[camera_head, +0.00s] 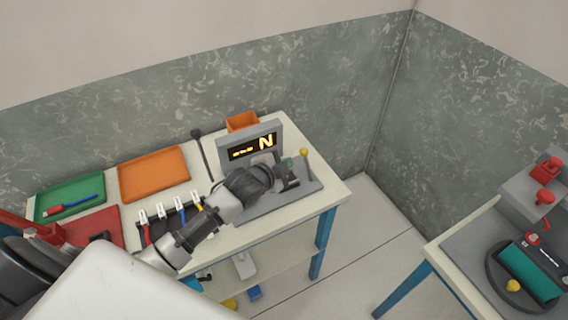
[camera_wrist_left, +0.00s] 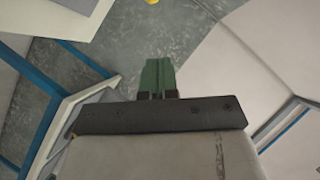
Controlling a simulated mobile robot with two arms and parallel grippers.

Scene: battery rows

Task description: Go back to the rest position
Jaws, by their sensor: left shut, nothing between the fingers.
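My left arm reaches in from the lower left across the white workbench (camera_head: 262,236). My left gripper (camera_head: 291,164) is over the grey device with a display (camera_head: 240,146), close to its lever with a yellow knob (camera_head: 303,152). I cannot tell whether it touches the lever. In the left wrist view the green fingers of the left gripper (camera_wrist_left: 158,73) are together, with nothing between them. My right gripper is not in view.
On the bench are a green tray (camera_head: 88,190), an orange tray (camera_head: 152,188), a red tray (camera_head: 112,216), an orange bin (camera_head: 236,121) and several coloured clips. A second table (camera_head: 465,279) at right holds a device with red knobs. Floor between the tables is clear.

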